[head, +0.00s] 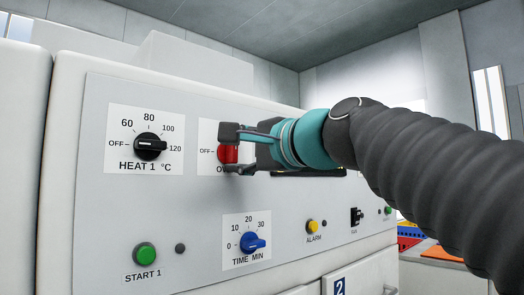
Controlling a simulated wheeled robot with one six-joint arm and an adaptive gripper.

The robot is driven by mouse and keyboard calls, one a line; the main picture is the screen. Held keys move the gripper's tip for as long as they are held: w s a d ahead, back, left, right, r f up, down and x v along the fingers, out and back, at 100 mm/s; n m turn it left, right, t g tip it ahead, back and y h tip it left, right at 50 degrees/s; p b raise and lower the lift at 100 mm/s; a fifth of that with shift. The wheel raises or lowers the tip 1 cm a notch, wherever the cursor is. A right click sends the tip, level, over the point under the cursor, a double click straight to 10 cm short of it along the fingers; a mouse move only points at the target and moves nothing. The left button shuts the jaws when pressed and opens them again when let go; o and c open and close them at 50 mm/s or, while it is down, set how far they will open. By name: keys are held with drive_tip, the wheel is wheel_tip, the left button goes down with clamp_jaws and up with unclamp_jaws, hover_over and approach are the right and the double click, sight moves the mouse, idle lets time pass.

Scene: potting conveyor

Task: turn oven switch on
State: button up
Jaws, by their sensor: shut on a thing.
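The red rotary switch (227,154) sits on a white label plate on the light grey oven panel (92,215). "OFF" is readable to its left. The rest of its label is mostly hidden behind my gripper, and I cannot tell which way the switch points. My gripper (230,149) reaches in from the right, with one finger above the red switch and the other below it. It is shut on the switch.
A black HEAT 1 knob (150,146) is left of the switch. Below are a blue TIME knob (251,243), a green START 1 button (145,254) and a yellow ALARM button (312,226). My arm covers the panel's upper right. Coloured bins (408,243) stand at far right.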

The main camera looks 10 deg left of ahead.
drive_tip(key=shift+r, duration=0.1)
drive_tip(key=o, duration=1.1)
drive_tip(key=shift+o, duration=0.2)
drive_tip(key=v, duration=1.2)
